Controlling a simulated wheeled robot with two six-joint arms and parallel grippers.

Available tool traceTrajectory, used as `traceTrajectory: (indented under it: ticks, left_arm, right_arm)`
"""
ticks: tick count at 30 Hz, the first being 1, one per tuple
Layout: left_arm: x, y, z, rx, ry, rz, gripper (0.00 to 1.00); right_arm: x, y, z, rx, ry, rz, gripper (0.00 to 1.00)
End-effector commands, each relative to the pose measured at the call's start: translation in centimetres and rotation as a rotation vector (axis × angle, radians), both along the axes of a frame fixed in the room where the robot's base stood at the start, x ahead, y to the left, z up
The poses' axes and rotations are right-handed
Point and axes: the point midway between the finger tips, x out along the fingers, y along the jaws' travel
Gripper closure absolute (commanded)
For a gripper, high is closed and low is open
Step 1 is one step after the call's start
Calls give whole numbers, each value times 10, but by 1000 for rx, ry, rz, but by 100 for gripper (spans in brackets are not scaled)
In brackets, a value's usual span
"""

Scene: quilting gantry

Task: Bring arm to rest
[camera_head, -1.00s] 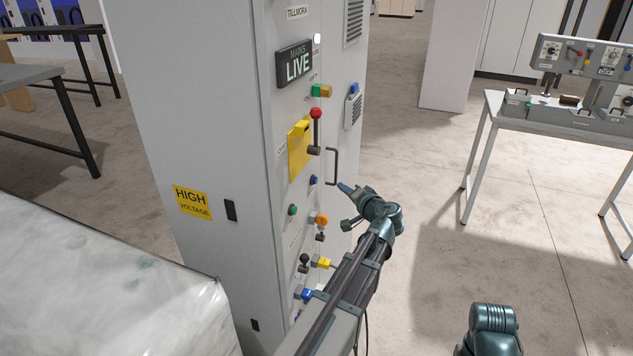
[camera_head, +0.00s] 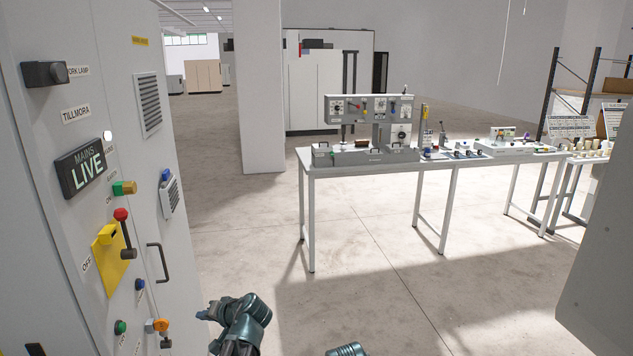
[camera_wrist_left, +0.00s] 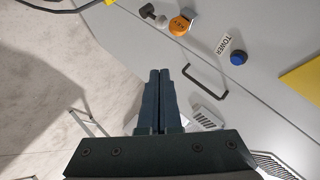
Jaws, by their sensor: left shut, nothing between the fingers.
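My left gripper (camera_head: 204,312) is low in the head view, just right of the grey cabinet (camera_head: 60,200) and its black door handle (camera_head: 158,262). It looks clear of the cabinet and holds nothing. In the left wrist view its two dark fingers (camera_wrist_left: 159,76) lie together, shut. That view shows the handle (camera_wrist_left: 207,84) beyond the fingers, with a blue button (camera_wrist_left: 238,58) and an orange knob (camera_wrist_left: 179,25) on the panel. A teal joint of mine shows at the bottom edge of the head view. My right gripper is not in view.
A long table (camera_head: 450,165) with instruments stands to the right. Bare floor (camera_head: 270,235) lies between. A grey panel (camera_head: 605,270) fills the right edge.

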Motion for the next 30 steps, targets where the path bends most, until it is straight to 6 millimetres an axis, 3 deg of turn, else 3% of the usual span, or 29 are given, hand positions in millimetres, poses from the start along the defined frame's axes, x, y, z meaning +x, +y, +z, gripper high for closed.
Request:
traceTrajectory:
  ticks: [1, 6, 9, 13, 19, 30]
  left_arm:
    - [-24, -32, -13, -80, 58, -17, 100]
    - [-91, -125, -57, -331, 289, -86, 100]
    - [-131, -173, -72, -451, 423, -141, 100]
    - [-176, -220, -82, -568, 569, -213, 100]
    - [-213, -255, -85, -658, 690, -278, 100]
    - [-218, -260, -85, -672, 709, -287, 100]
  right_arm:
    - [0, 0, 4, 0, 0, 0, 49]
    - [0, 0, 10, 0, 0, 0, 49]
    - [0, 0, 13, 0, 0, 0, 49]
    - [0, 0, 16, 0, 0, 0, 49]
    - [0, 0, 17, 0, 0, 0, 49]
    - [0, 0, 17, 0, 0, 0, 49]
